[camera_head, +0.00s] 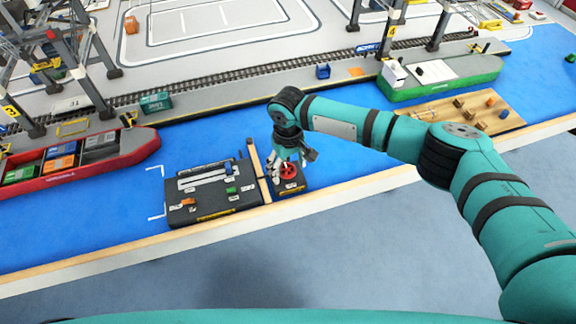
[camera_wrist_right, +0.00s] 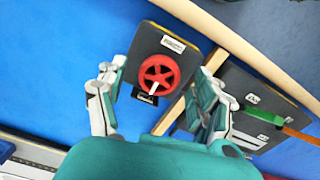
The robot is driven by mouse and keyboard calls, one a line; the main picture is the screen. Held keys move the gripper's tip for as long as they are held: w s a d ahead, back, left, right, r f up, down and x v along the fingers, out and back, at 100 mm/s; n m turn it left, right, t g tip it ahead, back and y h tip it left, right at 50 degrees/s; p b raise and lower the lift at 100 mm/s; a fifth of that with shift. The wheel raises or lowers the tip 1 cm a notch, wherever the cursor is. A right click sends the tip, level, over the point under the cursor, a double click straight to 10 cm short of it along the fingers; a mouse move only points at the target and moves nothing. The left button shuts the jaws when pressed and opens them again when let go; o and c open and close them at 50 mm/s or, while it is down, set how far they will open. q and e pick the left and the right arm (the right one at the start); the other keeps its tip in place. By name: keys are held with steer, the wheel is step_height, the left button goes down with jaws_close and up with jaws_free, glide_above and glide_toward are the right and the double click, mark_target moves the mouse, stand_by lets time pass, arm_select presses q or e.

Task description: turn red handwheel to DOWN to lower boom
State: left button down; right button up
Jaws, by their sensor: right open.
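The red handwheel (camera_head: 288,171) sits on a small dark box near the table's front edge. The label's text is too small to read. My right gripper (camera_head: 289,160) is above the wheel in the head view. In the wrist view my right gripper (camera_wrist_right: 158,92) is open, with one finger on each side of the wheel; I cannot tell whether they touch it. My left gripper is not in view.
A dark control panel (camera_head: 213,206) with orange and green levers stands left of the wheel box, with a wooden strip (camera_head: 254,160) between them.

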steer(key=shift+f, duration=0.4)
steer(key=shift+c, duration=0.4)
steer(key=c, duration=1.1)
